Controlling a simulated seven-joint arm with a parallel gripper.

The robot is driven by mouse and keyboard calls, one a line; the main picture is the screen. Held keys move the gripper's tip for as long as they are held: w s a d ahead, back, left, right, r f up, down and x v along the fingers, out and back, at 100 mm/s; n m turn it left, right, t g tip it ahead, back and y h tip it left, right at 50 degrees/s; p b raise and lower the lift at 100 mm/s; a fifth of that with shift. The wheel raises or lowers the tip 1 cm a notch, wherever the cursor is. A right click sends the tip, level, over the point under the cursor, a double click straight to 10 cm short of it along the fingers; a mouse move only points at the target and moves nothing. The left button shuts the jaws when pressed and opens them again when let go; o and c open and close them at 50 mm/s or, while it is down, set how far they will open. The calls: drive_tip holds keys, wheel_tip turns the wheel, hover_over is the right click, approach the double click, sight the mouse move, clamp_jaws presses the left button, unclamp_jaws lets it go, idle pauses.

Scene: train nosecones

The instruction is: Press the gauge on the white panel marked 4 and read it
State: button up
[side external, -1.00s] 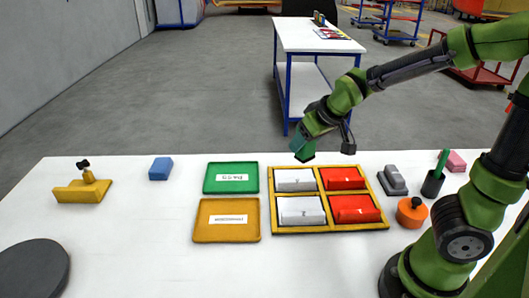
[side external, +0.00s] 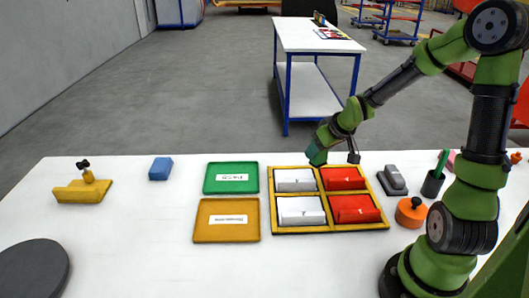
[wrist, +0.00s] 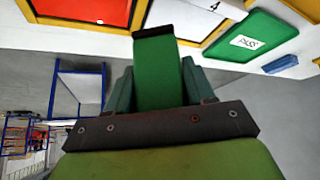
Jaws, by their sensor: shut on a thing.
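My gripper (side external: 317,158) is above the back edge of the yellow-framed tray (side external: 256,230), near where the back white and red panels meet. In the wrist view its teal fingers are shut on a green bar with a dark end (wrist: 158,80), which looks like the gauge. The bar points away from the fingers and no reading shows on it. The white panel marked 4 (wrist: 212,6) is partly in the wrist view, cut off by the top edge. It seems to be the back white panel (side external: 296,181), whose mark is too small to read from the side.
Red panels (side external: 343,178) fill the tray's right side, and another white panel (side external: 300,212) lies in front. A green PASS tray (side external: 231,178) and an orange tray (side external: 227,221) lie left. A grey block (side external: 394,180), dark cup (side external: 433,184) and orange round object (side external: 411,212) stand right.

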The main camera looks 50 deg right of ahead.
drive_tip(key=w, duration=0.2)
drive_tip(key=n+y, duration=0.2)
drive_tip(key=n, duration=0.1)
hover_over(294, 176)
drive_tip(key=shift+s+f, duration=0.1)
drive_tip(key=shift+f, duration=2.35)
drive_tip(key=shift+a+f, duration=0.1)
drive_tip(key=shift+f, duration=0.5)
drive_tip(key=shift+r, duration=0.1)
wheel_tip(294, 176, up, 7)
idle(0.7)
idle(0.5)
